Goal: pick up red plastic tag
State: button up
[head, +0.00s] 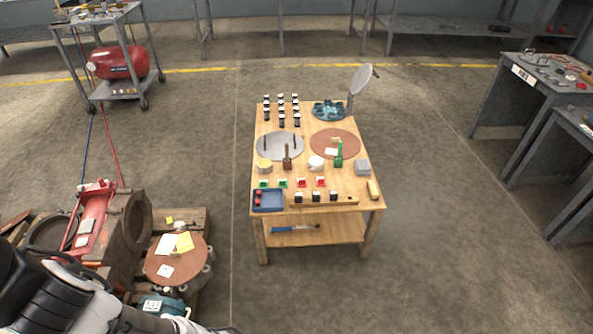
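Two small red pieces that look like plastic tags stand side by side near the front of the wooden table, a left red tag (301,182) and a right red tag (321,181). Each has a white patch. Two similar green tags (283,183) stand in the same row to their left. Part of my arm shows at the lower left, well away from the table. My gripper is out of view.
The wooden table (375,203) has a lower shelf. Near the tags are a blue tray (268,207), several black-and-white pieces (316,197), a brown-handled tool (287,163) and a white cup (316,163).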

aim_at(301, 182)
jog(key=i+l+u, duration=0.2)
jog(key=i+l, duration=0.35)
jog(key=i+l+u, duration=0.2)
jog(key=i+l, duration=0.4)
jog(key=i+l+u, duration=0.2)
jog(key=i+l, duration=0.35)
jog(key=l, duration=0.2)
